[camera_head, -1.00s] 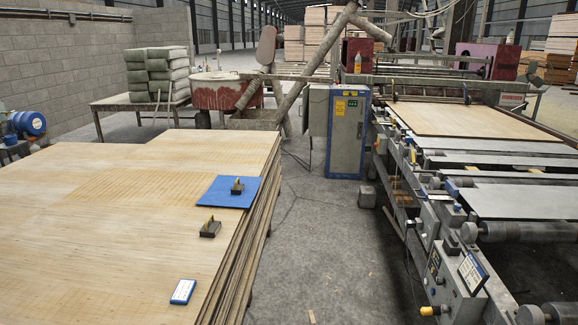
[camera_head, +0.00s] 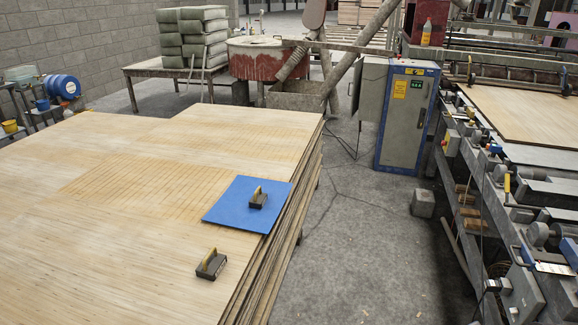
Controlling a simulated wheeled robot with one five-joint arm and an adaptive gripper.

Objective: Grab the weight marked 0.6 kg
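Two small dark weights with yellowish upright handles are in the head view. One weight (camera_head: 257,201) stands on a blue square mat (camera_head: 228,212) near the right edge of the veneer stack. The other weight (camera_head: 211,266) stands on the bare veneer, nearer to me and a little left. Any markings on them are too small to read, so I cannot tell which is 0.6 kg. My gripper is not in view.
The large veneer stack (camera_head: 120,190) fills the left, its right edge dropping to a clear concrete floor aisle (camera_head: 365,240). A grey block (camera_head: 423,203) lies on the floor by a blue-grey control cabinet (camera_head: 403,120). Roller machinery (camera_head: 530,230) lines the right side.

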